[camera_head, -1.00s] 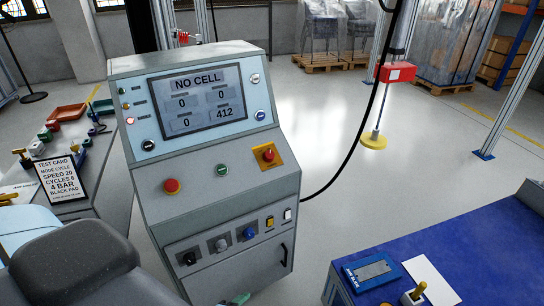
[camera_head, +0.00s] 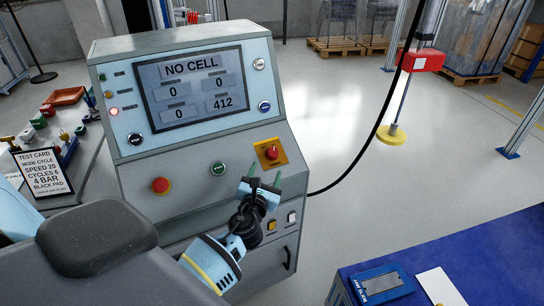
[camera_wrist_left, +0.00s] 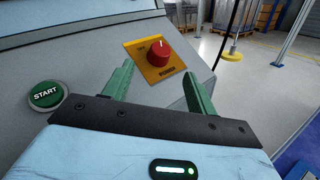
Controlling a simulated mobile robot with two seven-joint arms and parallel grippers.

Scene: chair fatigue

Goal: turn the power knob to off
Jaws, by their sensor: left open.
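The red power knob (camera_head: 271,152) sits on a yellow plate on the sloped front of the grey control console (camera_head: 185,190). It also shows in the left wrist view (camera_wrist_left: 159,54), just beyond my fingertips. Its label is too small to read surely. My left gripper (camera_head: 264,181) is open and empty, with its green fingers spread just below the yellow plate in the head view. In the left wrist view my left gripper (camera_wrist_left: 159,80) has one finger on each side of the knob's line, apart from the knob. My right gripper is not in view.
A green START button (camera_wrist_left: 45,95) lies left of the knob, and a red button (camera_head: 161,185) further left. The console screen (camera_head: 197,88) reads NO CELL. A black cable (camera_head: 360,150) hangs to the right. A blue-topped table (camera_head: 470,255) stands at lower right.

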